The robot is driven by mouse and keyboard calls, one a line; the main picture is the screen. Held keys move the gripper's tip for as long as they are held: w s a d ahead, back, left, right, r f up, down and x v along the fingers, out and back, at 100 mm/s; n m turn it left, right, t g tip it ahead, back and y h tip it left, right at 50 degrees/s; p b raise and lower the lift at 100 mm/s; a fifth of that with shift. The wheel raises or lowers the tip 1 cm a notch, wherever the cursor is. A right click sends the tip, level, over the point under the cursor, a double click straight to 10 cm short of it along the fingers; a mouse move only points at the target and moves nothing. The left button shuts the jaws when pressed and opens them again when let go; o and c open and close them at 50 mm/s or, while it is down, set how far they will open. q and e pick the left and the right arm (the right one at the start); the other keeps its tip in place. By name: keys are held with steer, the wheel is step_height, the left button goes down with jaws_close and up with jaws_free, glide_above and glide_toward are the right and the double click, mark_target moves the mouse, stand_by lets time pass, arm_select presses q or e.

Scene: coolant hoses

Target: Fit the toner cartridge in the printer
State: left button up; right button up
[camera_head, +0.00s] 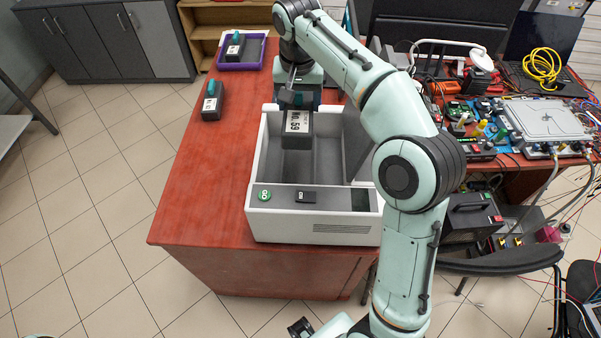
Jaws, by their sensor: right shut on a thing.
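The printer (257,205) is a pale grey open-topped box on the red table, with its bay facing up. A black toner cartridge (297,140) with a white label, which seems to read No. 59, hangs at the far end of the bay. My right gripper (297,100) is shut on its upper end. The cartridge's lower end shows against the bay's interior; I cannot tell whether it touches the bay. My right arm hides the printer's right side.
Another black cartridge (211,106) with a teal top stands on the table left of the printer. A similar one (236,50) is in a purple tray (223,67) at the back. The table's left front is clear. Electronics and cables crowd the right side.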

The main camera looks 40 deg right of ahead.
mark_target(298, 113)
steer(key=f, duration=0.1)
steer(key=f+b, duration=0.1)
steer(key=f, duration=0.1)
steer(key=w+f, duration=0.1)
steer(key=f, duration=0.1)
steer(key=shift+d, duration=0.3)
arm_select(q)
steer(key=shift+s+d+f+b, duration=0.1)
steer(key=shift+s+f+b, duration=0.2)
steer(key=shift+f+b, duration=0.4)
steer(key=shift+s+f+b, duration=0.3)
steer(key=shift+f+b, duration=0.1)
steer(key=shift+f, duration=0.6)
steer(key=shift+s+d+f+b, duration=0.1)
steer(key=shift+s+f+b, duration=0.2)
steer(key=shift+f+b, duration=0.4)
arm_select(e)
steer(key=shift+f, duration=7.7)
arm_select(q)
steer(key=shift+f, duration=0.25)
arm_select(e)
steer(key=shift+f, duration=0.1)
steer(key=o, duration=1.6)
steer(key=shift+s+f, duration=0.1)
steer(key=shift+c, duration=0.2)
steer(key=shift+a, duration=0.1)
